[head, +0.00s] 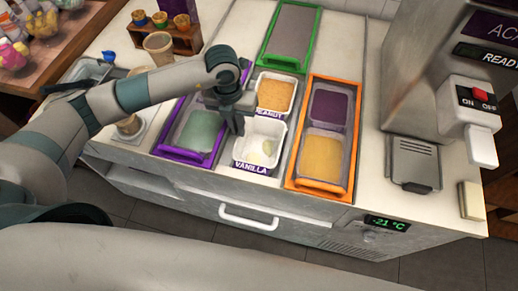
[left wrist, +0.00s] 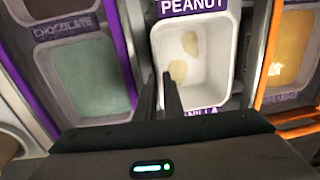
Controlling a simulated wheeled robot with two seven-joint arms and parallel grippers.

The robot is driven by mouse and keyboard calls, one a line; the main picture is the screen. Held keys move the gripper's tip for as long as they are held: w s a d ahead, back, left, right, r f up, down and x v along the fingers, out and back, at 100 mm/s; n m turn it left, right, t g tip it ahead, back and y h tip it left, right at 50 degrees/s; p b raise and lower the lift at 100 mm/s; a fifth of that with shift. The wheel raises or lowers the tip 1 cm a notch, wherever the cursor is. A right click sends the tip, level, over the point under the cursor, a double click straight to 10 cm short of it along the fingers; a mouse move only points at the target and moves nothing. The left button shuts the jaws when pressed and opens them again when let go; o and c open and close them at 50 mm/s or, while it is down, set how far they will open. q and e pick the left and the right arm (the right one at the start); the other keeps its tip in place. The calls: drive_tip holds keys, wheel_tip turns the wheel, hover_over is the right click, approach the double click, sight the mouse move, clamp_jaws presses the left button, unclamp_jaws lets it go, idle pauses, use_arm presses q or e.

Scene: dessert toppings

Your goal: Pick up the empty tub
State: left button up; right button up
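The empty tub (head: 262,133) is white and sits in the counter well labelled VANILLA, with only a few pale yellow smears on its floor. In the left wrist view the tub (left wrist: 208,72) fills the upper middle. My left gripper (head: 238,125) is at the tub's left rim. In the left wrist view its two fingers (left wrist: 160,88) stand apart, one outside the left wall and one over the inside. Whether they touch the wall is hard to tell. My right gripper is not in view.
A tub with tan filling (head: 275,95), labelled PEANUT, lies just behind. A purple-framed green tub (head: 201,132) is on the left, an orange-framed section (head: 350,140) on the right. A steel machine (head: 425,80) stands at the right.

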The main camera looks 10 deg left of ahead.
sight(239, 139)
use_arm(q)
drive_tip(key=shift+s+f+p, duration=0.15)
drive_tip(key=shift+f+p, duration=0.15)
drive_tip(key=f, duration=0.1)
drive_tip(key=f+p, duration=0.1)
drive_tip(key=f, duration=0.1)
drive_tip(key=shift+s+p, duration=0.3)
drive_tip(key=shift+d+f, duration=0.1)
drive_tip(key=shift+f, duration=0.55)
drive_tip(key=shift+w, duration=0.1)
clamp_jaws()
drive_tip(key=shift+r, duration=0.1)
